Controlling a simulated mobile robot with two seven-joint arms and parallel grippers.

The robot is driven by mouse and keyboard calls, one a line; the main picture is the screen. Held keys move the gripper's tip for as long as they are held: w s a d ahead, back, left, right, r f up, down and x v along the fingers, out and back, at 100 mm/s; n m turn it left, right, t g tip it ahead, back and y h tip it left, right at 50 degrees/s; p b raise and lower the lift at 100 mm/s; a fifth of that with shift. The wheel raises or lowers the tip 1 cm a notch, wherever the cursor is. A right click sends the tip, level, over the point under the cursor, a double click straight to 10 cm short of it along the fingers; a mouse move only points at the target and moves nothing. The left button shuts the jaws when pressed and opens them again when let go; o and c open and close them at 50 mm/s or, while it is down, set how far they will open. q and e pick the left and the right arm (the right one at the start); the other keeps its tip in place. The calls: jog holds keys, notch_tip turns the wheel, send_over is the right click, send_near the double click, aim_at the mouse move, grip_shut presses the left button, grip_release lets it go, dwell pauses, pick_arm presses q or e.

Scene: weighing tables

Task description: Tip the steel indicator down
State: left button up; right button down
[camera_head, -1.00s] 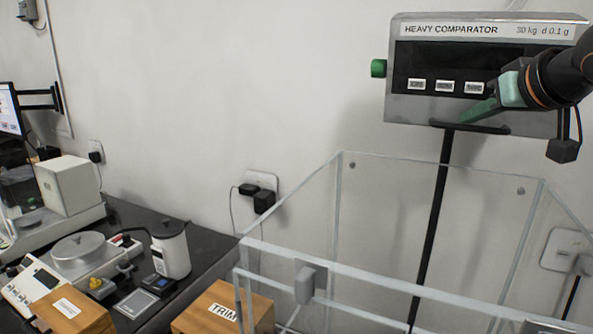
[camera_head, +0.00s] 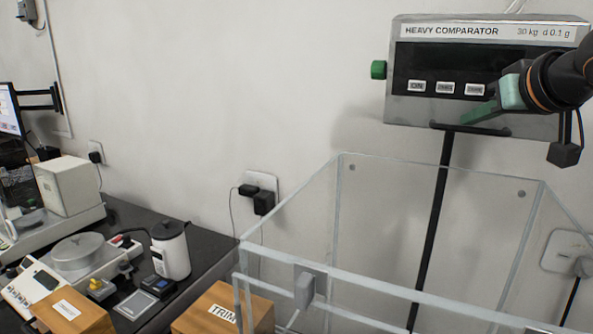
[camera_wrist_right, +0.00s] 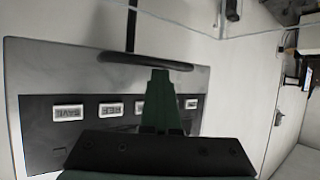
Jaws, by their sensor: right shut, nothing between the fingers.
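The steel indicator (camera_head: 555,121), labelled HEAVY COMPARATOR, is a box with a dark front panel, a row of white buttons, a green side knob (camera_head: 378,69) and a dark bar handle (camera_head: 471,128) along its lower edge. It sits on a black pole. My right gripper (camera_head: 466,119) is shut and empty, its green fingertips in front of the lower edge by the handle. In the right wrist view the indicator (camera_wrist_right: 30,60) appears upside down, with the fingertips (camera_wrist_right: 160,75) beside the handle (camera_wrist_right: 145,61). I cannot tell whether they touch. My left gripper is not in view.
A clear-walled enclosure (camera_head: 340,230) stands below the indicator, around the pole (camera_head: 432,225). The wall between is bare except for sockets.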

jog(key=s+r, duration=0.1)
jog(key=s+a+r+p, duration=0.1)
jog(key=s+r+p, duration=0.1)
jog(key=shift+s+a, duration=0.3)
jog(key=shift+a, duration=0.1)
jog(key=shift+s, duration=0.1)
